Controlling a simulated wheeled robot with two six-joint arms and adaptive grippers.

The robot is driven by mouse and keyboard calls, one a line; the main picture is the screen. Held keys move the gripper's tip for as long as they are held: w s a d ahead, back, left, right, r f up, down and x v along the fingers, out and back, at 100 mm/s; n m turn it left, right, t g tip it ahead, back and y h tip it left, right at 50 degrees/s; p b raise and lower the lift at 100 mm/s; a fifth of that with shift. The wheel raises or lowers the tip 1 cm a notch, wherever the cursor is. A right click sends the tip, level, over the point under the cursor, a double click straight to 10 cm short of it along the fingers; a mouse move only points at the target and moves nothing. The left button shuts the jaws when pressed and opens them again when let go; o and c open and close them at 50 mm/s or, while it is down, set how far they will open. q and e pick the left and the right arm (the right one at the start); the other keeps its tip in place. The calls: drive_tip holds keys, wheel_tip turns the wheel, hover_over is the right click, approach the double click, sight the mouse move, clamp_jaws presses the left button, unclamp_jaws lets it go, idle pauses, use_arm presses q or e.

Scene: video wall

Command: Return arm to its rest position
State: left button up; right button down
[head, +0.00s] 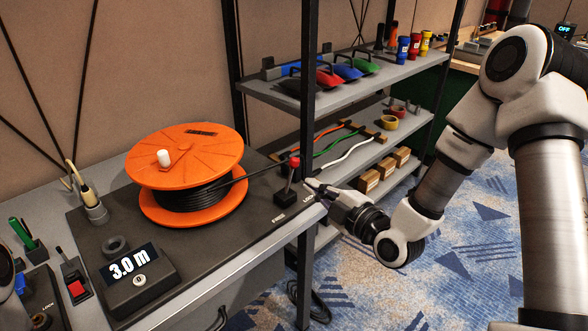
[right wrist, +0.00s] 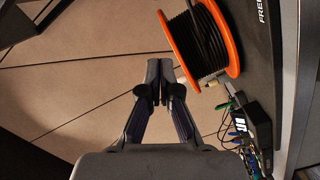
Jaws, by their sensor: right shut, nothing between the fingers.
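My right arm comes in from the right in the head view. Its right gripper (head: 314,186) is shut and empty, its fingertips close beside the lever with the red knob (head: 293,163) at the bench's right end, by the "LOCK" label. I cannot tell whether they touch the lever. In the right wrist view the right gripper (right wrist: 159,72) also shows its two fingers together with nothing between them. The orange cable reel (head: 185,160) with black cable stands on the bench left of the gripper, and it also shows in the wrist view (right wrist: 230,45). My left gripper is not in view.
A dark shelf post (head: 307,90) rises close by the gripper. Shelves behind hold coloured tools (head: 350,68), cables and small boxes (head: 385,170). A box reading "3.0 m" (head: 138,275) sits at the bench front. Open carpet (head: 460,265) lies right of the bench.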

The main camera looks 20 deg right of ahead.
drive_tip(key=shift+s+a, duration=0.1)
drive_tip(key=s+a+f+g+h+p, duration=0.1)
drive_tip(key=s+a+f+g+p, duration=0.1)
drive_tip(key=s+f+g+p, duration=0.45)
drive_tip(key=s+a+f+g+p, duration=0.2)
drive_tip(key=s+a+f, duration=0.15)
drive_tip(key=f, duration=0.65)
drive_tip(key=s+d+f+m+g+h, duration=0.2)
drive_tip(key=s+f+m+g, duration=0.2)
drive_tip(key=s+m, duration=0.4)
drive_tip(key=s+d+f+m+g+h, duration=0.1)
drive_tip(key=s+f+m+g, duration=0.3)
drive_tip(key=s+m, duration=0.4)
drive_tip(key=shift+s+d+f+h+p, duration=0.3)
drive_tip(key=shift+s+d+h+p, duration=0.1)
drive_tip(key=shift+s, duration=1)
drive_tip(key=shift+g, duration=0.25)
